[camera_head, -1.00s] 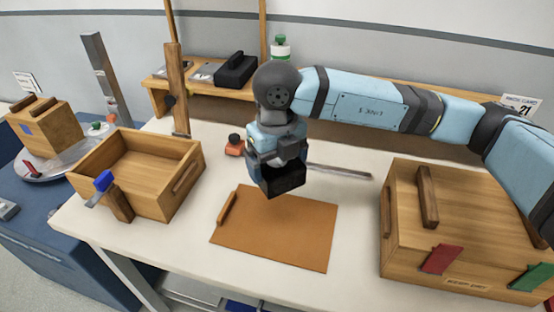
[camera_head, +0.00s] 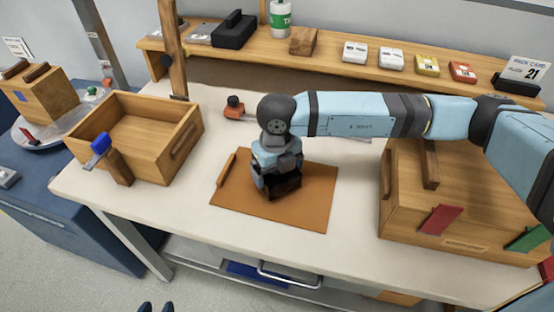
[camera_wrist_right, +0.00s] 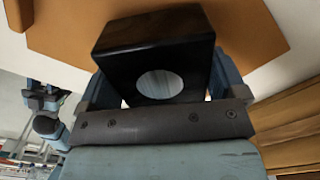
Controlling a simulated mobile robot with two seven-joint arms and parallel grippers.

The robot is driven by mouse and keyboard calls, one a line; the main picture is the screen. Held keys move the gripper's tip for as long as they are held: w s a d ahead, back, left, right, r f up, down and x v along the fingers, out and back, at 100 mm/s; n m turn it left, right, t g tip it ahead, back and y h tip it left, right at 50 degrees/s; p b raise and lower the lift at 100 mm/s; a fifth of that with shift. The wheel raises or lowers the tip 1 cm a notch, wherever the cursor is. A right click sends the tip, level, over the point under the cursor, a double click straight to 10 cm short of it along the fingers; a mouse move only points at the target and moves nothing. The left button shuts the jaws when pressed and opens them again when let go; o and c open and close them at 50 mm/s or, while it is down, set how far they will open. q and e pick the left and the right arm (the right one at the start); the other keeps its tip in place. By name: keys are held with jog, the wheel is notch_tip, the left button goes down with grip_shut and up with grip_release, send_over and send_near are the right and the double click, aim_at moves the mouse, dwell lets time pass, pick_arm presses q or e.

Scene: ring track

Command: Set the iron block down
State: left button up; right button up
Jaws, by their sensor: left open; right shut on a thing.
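The iron block (camera_wrist_right: 160,55), a black block with a pale round spot, sits between the fingers of my right gripper (camera_wrist_right: 165,88). In the head view the dark block (camera_head: 286,188) shows below the right gripper (camera_head: 277,178), over the middle of a brown mat (camera_head: 310,218). I cannot tell whether its underside touches the mat. The wrist view shows part of the mat (camera_wrist_right: 255,25) beyond the block.
An open wooden box (camera_head: 180,160) stands left of the mat, and a large wooden box (camera_head: 405,215) stands right. A small orange-and-black object (camera_head: 235,108) lies behind. A shelf (camera_head: 330,62) with small boxes runs along the back. The white tabletop is clear before the mat.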

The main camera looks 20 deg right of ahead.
jog(key=shift+f, duration=0.25)
jog(key=shift+f, duration=0.15)
jog(key=o, duration=1.4)
jog(key=shift+f, duration=0.1)
notch_tip(320, 180, up, 12)
jog(key=shift+r+p, duration=0.2)
jog(key=shift+p, duration=0.15)
jog(key=shift+s+f, duration=0.1)
jog(key=shift+s, duration=0.05)
